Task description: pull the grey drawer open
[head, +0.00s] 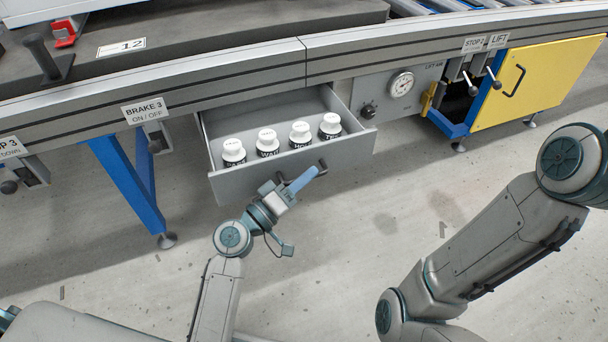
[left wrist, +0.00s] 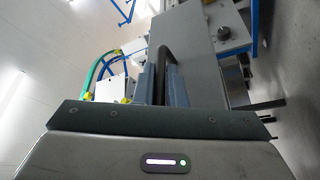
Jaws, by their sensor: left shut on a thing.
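The grey drawer (head: 237,180) under the bench stands pulled out in the head view. Several white-capped bottles (head: 268,142) stand inside it in a row. Its dark handle (head: 322,167) is on the front face, partly covered by my left gripper (head: 309,178). My left gripper is shut on this handle. In the left wrist view, the handle (left wrist: 163,62) runs between the two fingers of my left gripper (left wrist: 163,85), and the drawer front (left wrist: 190,45) is behind it. My right arm shows at the right of the head view, but its gripper is out of view.
A panel with a gauge (head: 402,84) and a black knob (head: 368,111) is right of the drawer. A yellow door (head: 540,82) with a black handle is further right. A blue leg (head: 130,185) stands left of the drawer. The floor in front is clear.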

